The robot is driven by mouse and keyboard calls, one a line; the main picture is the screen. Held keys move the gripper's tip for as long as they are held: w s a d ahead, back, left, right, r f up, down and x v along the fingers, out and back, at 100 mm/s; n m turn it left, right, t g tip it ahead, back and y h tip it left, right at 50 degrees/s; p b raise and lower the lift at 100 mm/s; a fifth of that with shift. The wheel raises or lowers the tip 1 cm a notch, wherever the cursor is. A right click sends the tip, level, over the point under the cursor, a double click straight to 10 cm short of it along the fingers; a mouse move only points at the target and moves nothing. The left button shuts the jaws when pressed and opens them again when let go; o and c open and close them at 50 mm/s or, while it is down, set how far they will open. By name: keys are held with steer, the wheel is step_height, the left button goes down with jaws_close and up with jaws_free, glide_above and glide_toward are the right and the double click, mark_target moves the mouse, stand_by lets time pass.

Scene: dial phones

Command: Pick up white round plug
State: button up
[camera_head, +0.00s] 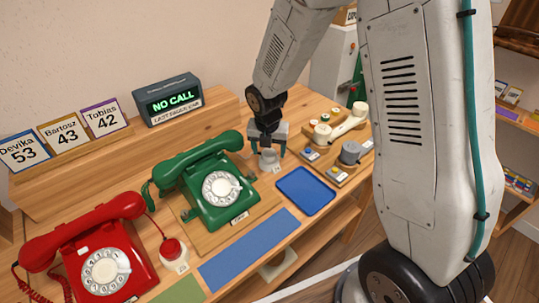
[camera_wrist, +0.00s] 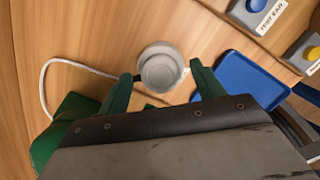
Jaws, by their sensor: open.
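The white round plug (camera_wrist: 160,68) stands on the wooden desk, with a pale cord running off to the left in the wrist view. In the head view the plug (camera_head: 269,158) is a small greyish-white piece just right of the green phone, partly under my gripper. My gripper (camera_head: 267,148) points down over it, with its fingers apart. In the wrist view the two green fingertips of my gripper (camera_wrist: 159,75) lie on either side of the plug's lower part. I cannot tell whether they touch it.
The green phone (camera_head: 221,189) stands close left of the plug, and a blue tray (camera_head: 306,191) lies to its right. A wooden board (camera_head: 335,165) with buttons and a white handset is behind the tray. A red phone (camera_head: 105,270) and a red round plug (camera_head: 171,250) are farther left.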

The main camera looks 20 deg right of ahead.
steer(key=c, duration=1)
steer(key=shift+r, duration=0.15)
